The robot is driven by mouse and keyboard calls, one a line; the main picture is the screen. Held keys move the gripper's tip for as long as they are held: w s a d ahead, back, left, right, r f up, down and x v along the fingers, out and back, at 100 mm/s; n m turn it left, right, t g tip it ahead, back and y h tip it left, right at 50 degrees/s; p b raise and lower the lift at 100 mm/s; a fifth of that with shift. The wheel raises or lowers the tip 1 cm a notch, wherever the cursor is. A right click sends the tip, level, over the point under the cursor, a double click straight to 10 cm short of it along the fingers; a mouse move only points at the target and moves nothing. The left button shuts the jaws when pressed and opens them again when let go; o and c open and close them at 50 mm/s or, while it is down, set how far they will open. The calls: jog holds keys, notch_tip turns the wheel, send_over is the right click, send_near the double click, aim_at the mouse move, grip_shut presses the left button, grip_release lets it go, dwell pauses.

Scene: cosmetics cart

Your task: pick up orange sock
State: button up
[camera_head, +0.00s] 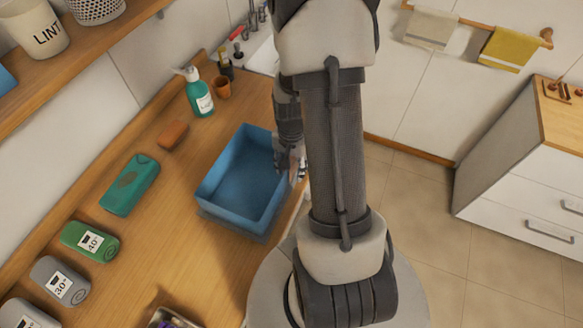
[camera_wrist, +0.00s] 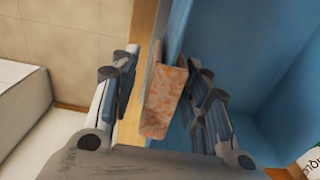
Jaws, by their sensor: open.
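A flat, mottled pinkish-orange piece that looks like the orange sock (camera_wrist: 165,98) shows in the wrist view, at the outer side of the blue bin's wall. My gripper (camera_wrist: 160,72) is open, with one finger on each side of the sock in that view. I cannot tell whether either finger touches it. The right finger overlaps the inside of the blue bin (camera_wrist: 240,60). In the head view my gripper (camera_head: 292,165) is at the right rim of the blue bin (camera_head: 212,182). I cannot make out the sock there, where my arm and gripper block the view.
On the wooden counter (camera_head: 185,245) are an orange-brown block (camera_head: 172,135), a teal folded piece (camera_head: 130,185), rolled cloths labelled 40 (camera_head: 90,241) and 30 (camera_head: 60,281), and a teal pump bottle (camera_head: 199,95). Tiled floor (camera_head: 425,225) is clear between counter and white drawers (camera_head: 530,190).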

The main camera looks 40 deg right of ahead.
jog(key=shift+f, duration=0.3)
jog(key=shift+c, duration=0.4)
grip_shut()
